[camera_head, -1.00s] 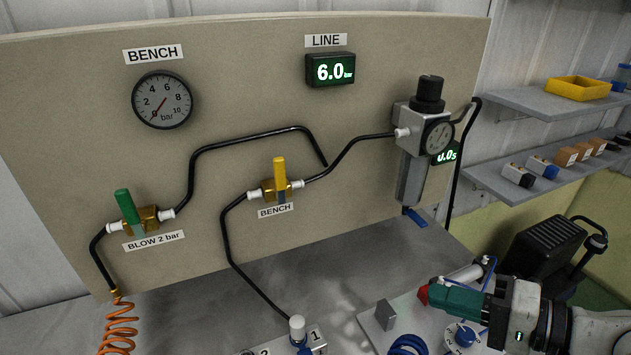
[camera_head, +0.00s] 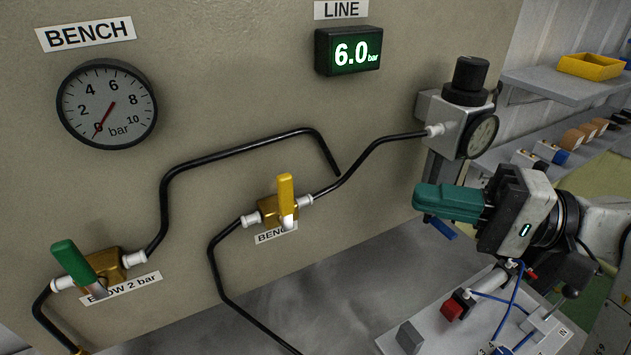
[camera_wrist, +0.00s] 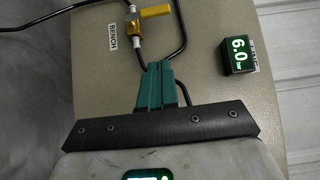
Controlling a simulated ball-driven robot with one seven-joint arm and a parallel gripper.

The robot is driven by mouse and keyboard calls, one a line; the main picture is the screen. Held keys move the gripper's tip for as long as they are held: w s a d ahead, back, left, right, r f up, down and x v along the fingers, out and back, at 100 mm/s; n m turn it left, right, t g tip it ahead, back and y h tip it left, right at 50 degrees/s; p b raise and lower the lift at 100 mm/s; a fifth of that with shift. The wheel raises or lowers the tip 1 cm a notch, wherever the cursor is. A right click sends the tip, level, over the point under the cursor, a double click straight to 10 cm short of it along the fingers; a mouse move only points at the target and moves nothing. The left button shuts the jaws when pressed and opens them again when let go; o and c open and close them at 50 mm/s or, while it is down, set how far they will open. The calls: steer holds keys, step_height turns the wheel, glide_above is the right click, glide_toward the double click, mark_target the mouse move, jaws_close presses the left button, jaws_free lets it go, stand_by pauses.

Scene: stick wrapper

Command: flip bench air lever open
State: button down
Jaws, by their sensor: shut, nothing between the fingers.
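The bench air lever (camera_head: 285,196) is a yellow handle on a brass valve (camera_head: 268,212) on the beige panel, above the partly covered BENCH label. It stands nearly upright, across the pipe. In the wrist view the yellow lever (camera_wrist: 156,11) and brass valve (camera_wrist: 135,30) are at the top, beyond my fingertips. My gripper (camera_head: 420,198) has green fingers, shut and empty, to the right of the lever and apart from it, pointing left. The green fingers also show in the wrist view (camera_wrist: 158,68). The bench gauge (camera_head: 107,104) has its needle near 0.
A green-handled valve (camera_head: 73,262) is at lower left. The LINE display (camera_head: 348,50) reads 6.0 bar. The filter regulator (camera_head: 463,115) stands behind my gripper. Black pipes (camera_head: 235,146) run along the panel. A plate with fittings (camera_head: 475,320) lies below my gripper.

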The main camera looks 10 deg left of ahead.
steer(key=shift+a, duration=0.1)
steer(key=p, duration=0.3)
glide_toward(286, 195)
steer(key=w+a, duration=0.3)
steer(key=a, duration=0.2)
steer(key=shift+a+f, duration=0.25)
